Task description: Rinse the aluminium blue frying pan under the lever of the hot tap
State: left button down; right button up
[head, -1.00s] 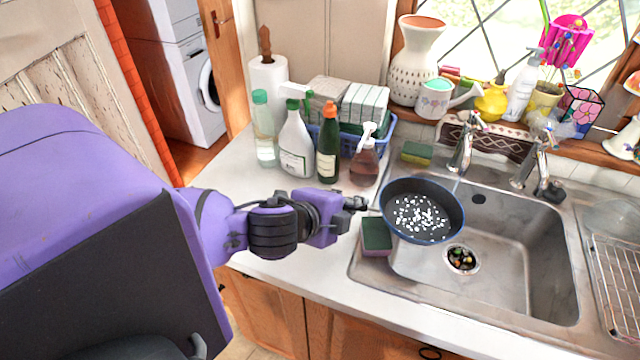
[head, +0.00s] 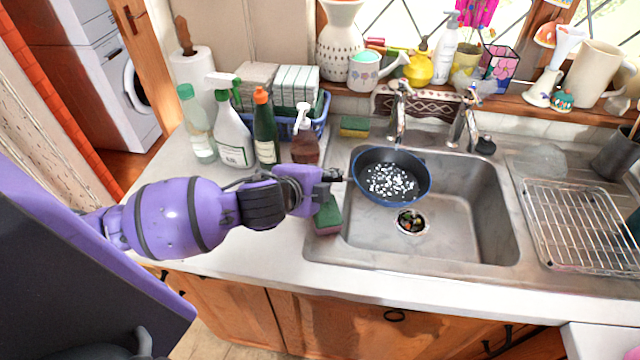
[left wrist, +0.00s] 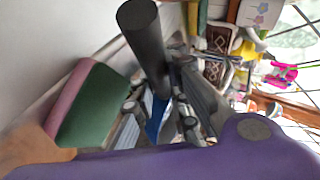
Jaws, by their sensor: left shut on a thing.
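The blue frying pan (head: 391,176), dark inside with many small white specks, is level over the left part of the sink (head: 460,215). My left gripper (head: 335,178) is shut on its handle, left of the pan. In the left wrist view the dark handle (left wrist: 146,45) sticks out between the fingers, with a bit of blue pan (left wrist: 156,118) beyond. The left tap (head: 398,115) stands just behind the pan, its spout near the far rim. The right tap (head: 463,118) stands further right. I cannot tell which is hot. My right gripper is out of view.
A green and pink sponge (head: 328,215) lies by the sink's left edge, under the gripper; another sponge (head: 355,126) lies behind. Bottles (head: 266,130) and a blue basket (head: 322,112) crowd the left counter. A wire rack (head: 580,225) is at right. The sink's right half is clear.

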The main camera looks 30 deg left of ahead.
aim_at(357, 177)
pick_arm(q)
jog(key=w, duration=0.4)
jog(key=shift+w+a+f, duration=0.15)
jog(key=shift+a+f, duration=0.05)
jog(key=shift+f, duration=0.1)
jog(key=shift+w+a+f+b, duration=0.1)
jog(key=shift+w+f+b, duration=0.1)
jog(key=shift+w, duration=0.65)
jog(key=shift+w+a+f+b, duration=0.1)
jog(key=shift+w+f, duration=0.1)
jog(key=shift+w, duration=1.05)
jog(key=shift+d, duration=0.6)
